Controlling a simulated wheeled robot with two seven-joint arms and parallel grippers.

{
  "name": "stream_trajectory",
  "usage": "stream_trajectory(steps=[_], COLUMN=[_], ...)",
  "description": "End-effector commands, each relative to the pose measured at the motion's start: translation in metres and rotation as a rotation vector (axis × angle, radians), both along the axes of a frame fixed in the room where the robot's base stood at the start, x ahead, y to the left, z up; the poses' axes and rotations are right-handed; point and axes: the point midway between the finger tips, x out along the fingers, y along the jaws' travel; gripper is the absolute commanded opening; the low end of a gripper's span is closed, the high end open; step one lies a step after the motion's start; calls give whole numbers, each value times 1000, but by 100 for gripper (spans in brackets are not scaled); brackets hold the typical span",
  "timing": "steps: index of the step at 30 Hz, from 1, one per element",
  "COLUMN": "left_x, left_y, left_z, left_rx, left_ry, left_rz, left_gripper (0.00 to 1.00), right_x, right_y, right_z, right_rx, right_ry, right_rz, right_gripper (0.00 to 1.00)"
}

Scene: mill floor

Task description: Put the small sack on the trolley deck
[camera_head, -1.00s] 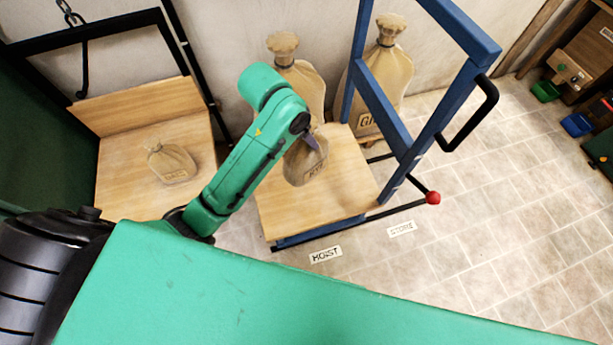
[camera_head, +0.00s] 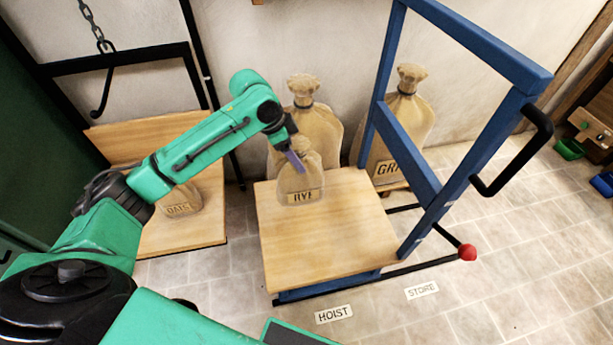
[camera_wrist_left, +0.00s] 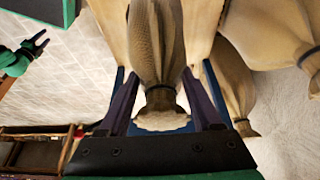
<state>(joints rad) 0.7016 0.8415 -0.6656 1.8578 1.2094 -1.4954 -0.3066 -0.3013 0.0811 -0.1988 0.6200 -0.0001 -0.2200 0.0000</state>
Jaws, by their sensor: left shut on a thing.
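The small sack (camera_head: 300,186), tan and marked RYE, hangs upright below my left gripper (camera_head: 294,150), which is shut on its tied neck. In the left wrist view the fingers (camera_wrist_left: 160,100) stand on both sides of the neck, and the sack body (camera_wrist_left: 156,45) extends away from them. In the head view the sack overlaps the back part of the trolley's wooden deck (camera_head: 330,240); I cannot tell whether its base touches the wood. My right gripper (camera_wrist_left: 38,43) shows small at the left of the wrist view, its dark fingers apart and empty.
The trolley's blue frame (camera_head: 440,215) rises at the deck's right side. Two large sacks (camera_head: 318,125) (camera_head: 405,125) stand behind. The deck's front is clear.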

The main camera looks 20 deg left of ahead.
Motion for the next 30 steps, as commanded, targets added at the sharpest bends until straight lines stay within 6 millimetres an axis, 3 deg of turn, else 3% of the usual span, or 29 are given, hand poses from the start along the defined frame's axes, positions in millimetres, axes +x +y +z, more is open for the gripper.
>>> stream_trajectory(steps=[6,12,17,22,30], left_x=[0,1,1,1,1], left_y=[0,-1,-1,-1,-1], left_z=[-63,-109,-127,-156,-162], left_rx=[-1,0,-1,0,-1], left_ry=[-3,-5,-7,-5,-8], left_rz=[1,0,0,1,0], left_gripper=[0,0,0,0,0], right_x=[1,1,13,26,28], right_y=[0,0,2,6,7], right_z=[-12,-19,-19,-19,-18], right_rx=[-1,-1,1,3,3], right_ry=[-1,1,-8,-8,-6], right_rz=[0,0,-3,-10,-12], right_gripper=[50,50,50,50,50])
